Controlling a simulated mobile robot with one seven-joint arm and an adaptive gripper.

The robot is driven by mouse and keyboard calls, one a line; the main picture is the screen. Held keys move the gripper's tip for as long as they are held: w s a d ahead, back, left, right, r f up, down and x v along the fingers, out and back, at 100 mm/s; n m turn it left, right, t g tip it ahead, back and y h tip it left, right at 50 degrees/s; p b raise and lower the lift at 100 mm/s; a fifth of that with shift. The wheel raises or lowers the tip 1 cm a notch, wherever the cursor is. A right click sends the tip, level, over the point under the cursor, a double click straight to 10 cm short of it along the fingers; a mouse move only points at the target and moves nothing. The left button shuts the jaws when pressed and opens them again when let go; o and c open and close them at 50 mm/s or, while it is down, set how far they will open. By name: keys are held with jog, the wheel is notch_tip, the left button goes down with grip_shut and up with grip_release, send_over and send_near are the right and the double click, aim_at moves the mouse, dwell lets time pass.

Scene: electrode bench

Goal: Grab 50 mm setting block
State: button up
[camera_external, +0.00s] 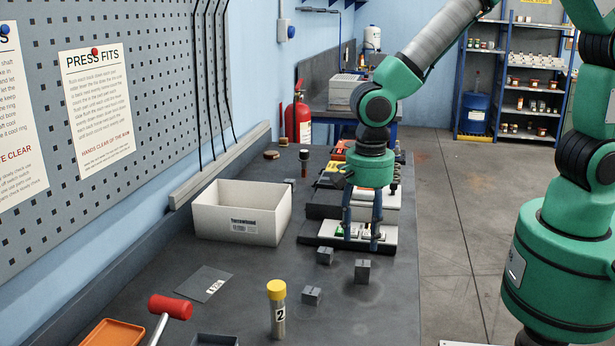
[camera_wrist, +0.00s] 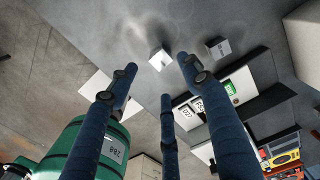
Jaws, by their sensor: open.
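Three small grey blocks lie on the dark bench in the external view: one nearest the white bin (camera_external: 324,256), one on the right (camera_external: 362,270) and one nearer the camera (camera_external: 312,295). Two blocks show in the wrist view, one near the middle (camera_wrist: 160,60) and one to its right (camera_wrist: 217,47). Their markings are too small to read, so I cannot tell which is the 50 mm setting block. My gripper (camera_external: 361,239) points down, open and empty, beyond the blocks. In the wrist view its fingers (camera_wrist: 160,82) are spread, with the middle block beyond the tips.
A white bin (camera_external: 236,222) stands left of my gripper. A device with a green display (camera_wrist: 230,88) is close to my fingers. A yellow-capped tube (camera_external: 277,310), a red-headed hammer (camera_external: 170,307) and an orange tray (camera_external: 113,333) are at the near end.

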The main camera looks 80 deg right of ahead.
aim_at(362, 263)
jog(key=shift+f, duration=2.2)
jog(key=shift+d+f+b, duration=0.1)
jog(key=shift+f+b, duration=0.75)
jog(key=shift+f, duration=1.75)
grip_shut()
